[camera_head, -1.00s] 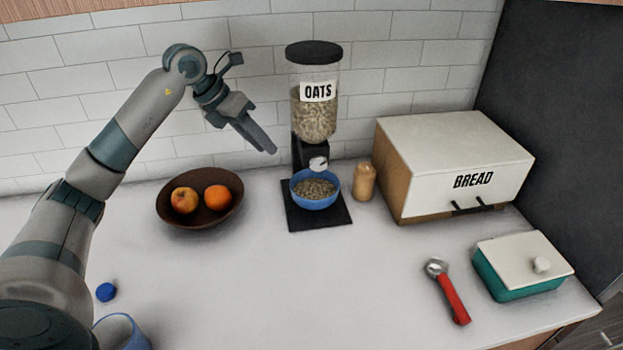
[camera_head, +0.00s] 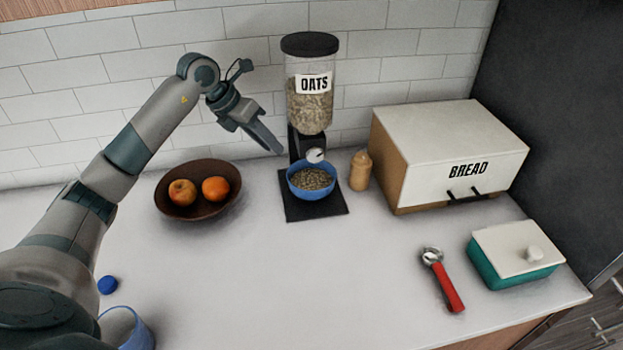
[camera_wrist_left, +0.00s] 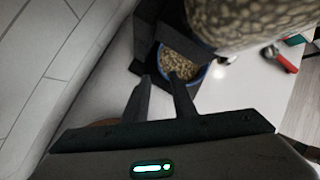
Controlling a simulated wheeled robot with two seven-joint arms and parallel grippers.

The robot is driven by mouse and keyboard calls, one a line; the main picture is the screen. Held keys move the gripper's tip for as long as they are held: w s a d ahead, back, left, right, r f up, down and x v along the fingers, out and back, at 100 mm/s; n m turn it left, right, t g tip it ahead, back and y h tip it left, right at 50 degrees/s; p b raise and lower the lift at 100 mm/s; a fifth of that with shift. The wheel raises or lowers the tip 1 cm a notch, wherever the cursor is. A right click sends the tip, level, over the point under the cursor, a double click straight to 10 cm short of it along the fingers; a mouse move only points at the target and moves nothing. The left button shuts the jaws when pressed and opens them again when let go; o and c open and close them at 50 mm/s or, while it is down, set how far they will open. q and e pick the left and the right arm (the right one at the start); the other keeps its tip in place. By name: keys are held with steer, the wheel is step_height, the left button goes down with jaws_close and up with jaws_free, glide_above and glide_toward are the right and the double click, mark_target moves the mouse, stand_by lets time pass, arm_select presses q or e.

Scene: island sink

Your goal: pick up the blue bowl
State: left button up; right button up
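The blue bowl (camera_head: 311,193) stands upright on the black base of the oats dispenser (camera_head: 311,95), below its spout, and holds oats. My left gripper (camera_head: 279,150) is above and to the left of the bowl, beside the dispenser, and touches neither as far as I can see. In the left wrist view its two fingers (camera_wrist_left: 158,78) are apart with nothing between them. The bowl (camera_wrist_left: 204,74) shows just beyond the fingertips, partly covered by one finger and the dispenser's clear container (camera_wrist_left: 250,18). My right gripper is not in view.
A brown bowl of fruit (camera_head: 170,208) stands left of the dispenser. A tan shaker (camera_head: 360,171) and the bread box (camera_head: 450,145) stand to the right. A red-handled tool (camera_head: 446,287), teal dish (camera_head: 510,272), blue cup (camera_head: 137,333) and blue lid (camera_head: 108,285) lie nearer. The middle counter is clear.

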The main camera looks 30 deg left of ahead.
mark_target(292, 167)
arm_select(q)
steer(key=p+x, duration=0.2)
steer(key=x, duration=0.3)
steer(key=shift+w+d+f, duration=0.15)
steer(key=shift+w+f, duration=0.05)
steer(key=shift+f, duration=0.1)
steer(key=shift+w+d+f, duration=0.15)
steer(key=shift+w+f, duration=0.05)
steer(key=shift+f, duration=0.35)
steer(key=shift+p+x, duration=0.95)
steer(key=shift+p, duration=0.2)
steer(key=shift+p+x, duration=0.55)
steer(key=shift+x, duration=0.5)
steer(key=shift+w+d+f, duration=0.1)
steer(key=shift+d+f, duration=0.15)
steer(key=shift+f, duration=0.35)
